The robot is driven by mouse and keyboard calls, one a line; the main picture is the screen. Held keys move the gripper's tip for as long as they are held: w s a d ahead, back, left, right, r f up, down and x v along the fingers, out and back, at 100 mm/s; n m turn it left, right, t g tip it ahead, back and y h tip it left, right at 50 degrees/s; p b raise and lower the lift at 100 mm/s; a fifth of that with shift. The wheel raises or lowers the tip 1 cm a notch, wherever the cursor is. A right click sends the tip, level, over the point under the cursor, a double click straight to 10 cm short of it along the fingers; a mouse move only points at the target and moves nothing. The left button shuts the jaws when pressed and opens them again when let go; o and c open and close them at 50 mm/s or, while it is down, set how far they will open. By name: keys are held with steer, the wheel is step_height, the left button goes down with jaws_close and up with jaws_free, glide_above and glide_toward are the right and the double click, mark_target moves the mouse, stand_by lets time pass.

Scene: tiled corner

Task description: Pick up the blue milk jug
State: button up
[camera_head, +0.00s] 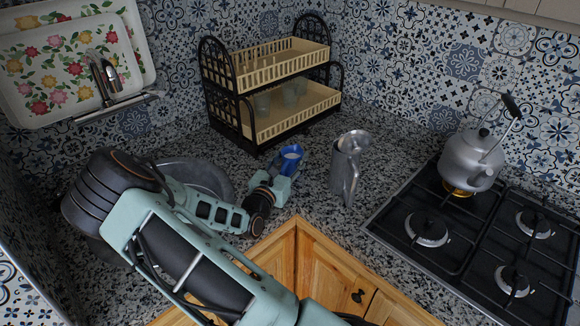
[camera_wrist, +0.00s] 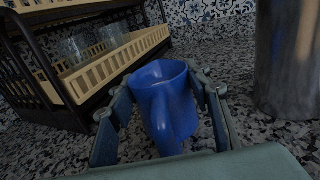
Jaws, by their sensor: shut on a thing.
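The blue milk jug (camera_head: 291,158) is small and deep blue, on the granite counter in front of the dish rack. In the wrist view the jug (camera_wrist: 163,98) is upright between the two fingers, its handle facing the camera. My gripper (camera_head: 280,178) reaches it from the lower left in the head view. In the wrist view my gripper (camera_wrist: 160,108) is shut on the jug, one finger on each side. The jug's base is hidden, so I cannot tell whether it touches the counter.
A two-tier dish rack (camera_head: 282,116) with glasses stands behind the jug. A metal pitcher (camera_head: 345,170) stands close on its right. A sink (camera_head: 195,178) lies left, under my arm. A kettle (camera_head: 470,160) sits on the gas stove (camera_head: 480,235) at right.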

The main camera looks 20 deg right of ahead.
steer(key=shift+r, duration=0.25)
steer(key=shift+r, duration=0.95)
steer(key=s+a+r, duration=0.1)
steer(key=r, duration=0.1)
steer(key=s+a+r, duration=0.1)
steer(key=r, duration=0.1)
steer(key=s+a+r, duration=0.1)
steer(key=s+r, duration=0.1)
steer(key=r, duration=0.1)
steer(key=shift+a, duration=0.15)
steer(key=s+a+r+p, duration=0.1)
steer(key=s+a+r, duration=0.2)
steer(key=s+a, duration=0.2)
steer(key=shift+s+a+r, duration=0.2)
steer(key=shift+s+r, duration=0.15)
steer(key=shift+s, duration=0.6)
